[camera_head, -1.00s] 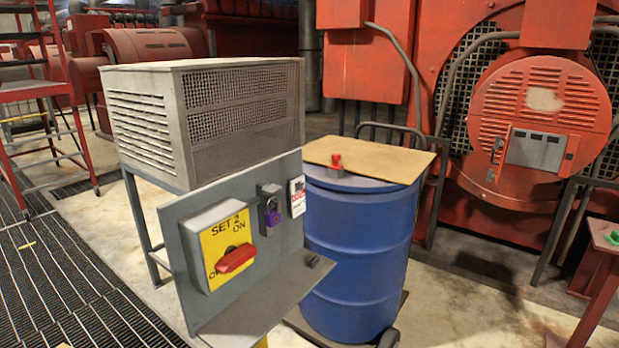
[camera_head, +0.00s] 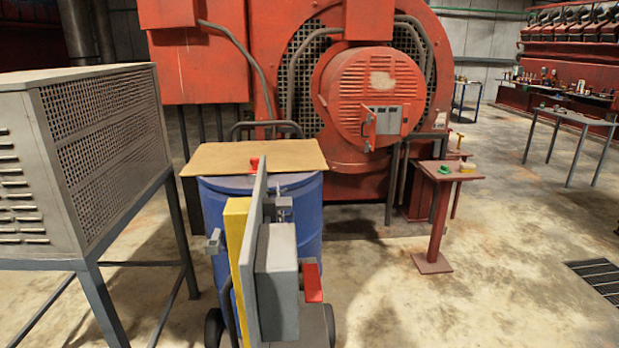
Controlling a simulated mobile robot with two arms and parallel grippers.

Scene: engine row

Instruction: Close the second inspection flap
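A large red machine stands at the back with a round, louvred red cover (camera_head: 375,72) on its front. No other clear flap shows. Neither of my grippers is in view.
A blue drum (camera_head: 309,210) under a tan board (camera_head: 215,160) stands ahead, with a wheeled grey switch stand (camera_head: 278,285) before it. A vented grey cabinet (camera_head: 103,125) is left. A small red pedestal table (camera_head: 437,210) stands right. Floor at right is largely clear.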

